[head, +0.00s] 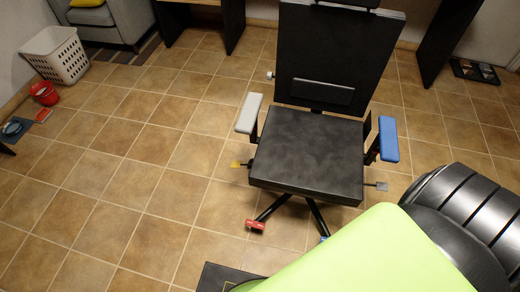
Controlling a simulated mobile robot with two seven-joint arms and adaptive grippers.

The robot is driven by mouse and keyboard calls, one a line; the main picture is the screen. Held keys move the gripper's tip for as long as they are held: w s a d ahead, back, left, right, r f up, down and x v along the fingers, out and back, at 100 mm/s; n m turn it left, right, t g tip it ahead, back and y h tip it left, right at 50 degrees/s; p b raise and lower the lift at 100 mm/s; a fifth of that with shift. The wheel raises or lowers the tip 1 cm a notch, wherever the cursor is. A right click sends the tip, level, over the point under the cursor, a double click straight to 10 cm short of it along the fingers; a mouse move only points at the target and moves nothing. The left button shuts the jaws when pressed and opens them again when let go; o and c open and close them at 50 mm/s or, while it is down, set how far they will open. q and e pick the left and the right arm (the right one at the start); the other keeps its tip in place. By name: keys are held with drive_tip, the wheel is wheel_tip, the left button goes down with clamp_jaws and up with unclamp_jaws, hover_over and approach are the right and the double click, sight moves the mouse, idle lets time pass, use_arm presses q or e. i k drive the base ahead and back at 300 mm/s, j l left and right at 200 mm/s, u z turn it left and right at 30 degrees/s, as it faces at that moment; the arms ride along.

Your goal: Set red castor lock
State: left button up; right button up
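The red castor lock (256,225) is at the end of a front leg of a black office chair (308,157), low at the chair's front left, near the tiled floor. Its face is small, and I cannot tell whether it is set or released. A blue castor piece (324,238) shows at the end of another front leg, partly hidden at the bottom. The chair faces me, with a grey armrest on the left and a blue armrest on the right. Neither of my grippers is in view.
Tiled floor (110,205) is clear left of the chair. A yellow-tipped lever (237,165) and a grey lever (378,186) stick out below the seat. A white basket (58,57), red bucket (44,92) and grey sofa (112,20) stand far left. A dark tray (474,71) lies far right.

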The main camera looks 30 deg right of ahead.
sight(250, 223)
drive_tip(key=k+l+z, duration=0.25)
drive_tip(key=k, duration=0.25)
drive_tip(key=k+l+z, duration=0.25)
drive_tip(key=k, duration=0.2)
drive_tip(key=j, duration=0.1)
